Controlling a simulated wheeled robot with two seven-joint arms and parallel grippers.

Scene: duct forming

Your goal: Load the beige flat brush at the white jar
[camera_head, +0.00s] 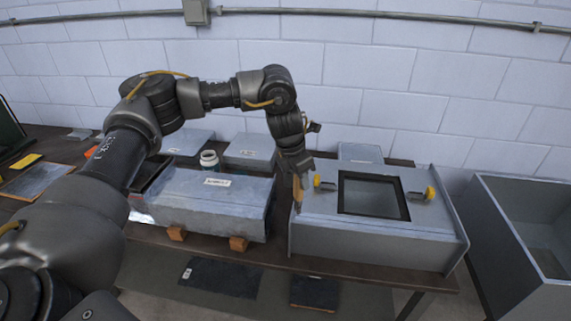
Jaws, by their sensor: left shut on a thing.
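My left gripper (298,172) points down and is shut on the beige flat brush (298,190). The brush hangs upright below the fingers, its dark end downward, in front of the left edge of a grey duct box. I cannot tell whether the brush touches the box. The white jar (209,161) stands to the left of the gripper, behind a long grey duct piece that hides its lower part. My right gripper is out of view.
The grey duct box (430,220) has a square opening and two yellow-ended fittings. The long duct piece (205,200) rests on wooden blocks (238,244). More grey boxes (250,150) stand behind the jar. A large open duct (515,250) is at right.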

